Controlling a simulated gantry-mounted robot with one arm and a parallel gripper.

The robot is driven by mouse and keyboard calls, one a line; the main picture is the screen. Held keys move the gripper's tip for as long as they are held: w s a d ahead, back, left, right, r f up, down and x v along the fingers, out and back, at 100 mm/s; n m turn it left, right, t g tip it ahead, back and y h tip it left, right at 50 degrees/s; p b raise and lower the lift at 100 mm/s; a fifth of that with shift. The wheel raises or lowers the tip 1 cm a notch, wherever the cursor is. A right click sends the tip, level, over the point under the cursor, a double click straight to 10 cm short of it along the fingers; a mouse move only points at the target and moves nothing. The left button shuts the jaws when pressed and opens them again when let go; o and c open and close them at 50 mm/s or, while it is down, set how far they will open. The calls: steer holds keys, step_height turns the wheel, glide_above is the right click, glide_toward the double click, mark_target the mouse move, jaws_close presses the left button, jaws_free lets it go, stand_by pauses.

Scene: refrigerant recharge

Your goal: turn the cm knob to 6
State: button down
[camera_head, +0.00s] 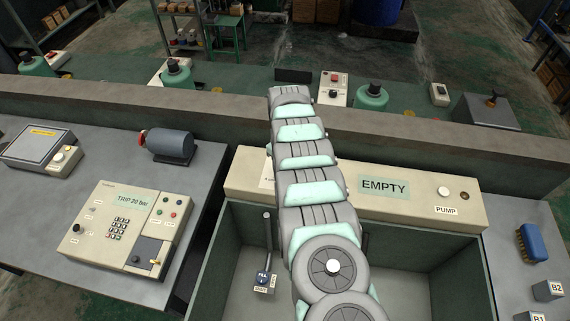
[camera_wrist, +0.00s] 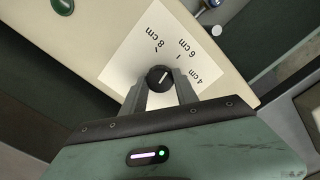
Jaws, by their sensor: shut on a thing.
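In the wrist view, the black cm knob (camera_wrist: 159,76) sits on a white card printed with 8 cm, 6 cm and 4 cm (camera_wrist: 140,48). Its white pointer line is tilted up and to the right, roughly toward the 6 cm mark (camera_wrist: 184,47). My gripper (camera_wrist: 160,88) has one finger on each side of the knob and is shut on it. In the head view, my arm hides the gripper and the knob. Only a sliver of the card (camera_head: 265,179) shows left of the arm, on the long cream panel (camera_head: 418,190).
The panel has an EMPTY display (camera_head: 384,186) and a PUMP button (camera_head: 443,192). An open bin (camera_head: 405,247) with a small lever box (camera_head: 265,280) lies in front. A keypad unit (camera_head: 118,228) and a motor (camera_head: 170,145) stand at left, a blue brush (camera_head: 541,243) at right.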

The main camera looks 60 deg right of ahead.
steer(key=shift+m, duration=0.9)
steer(key=shift+b, duration=0.3)
steer(key=c, duration=0.9)
jaws_free()
steer(key=shift+c, duration=0.2)
step_height(320, 180, up, 11)
steer(key=p, duration=0.1)
steer(key=shift+f, duration=0.1)
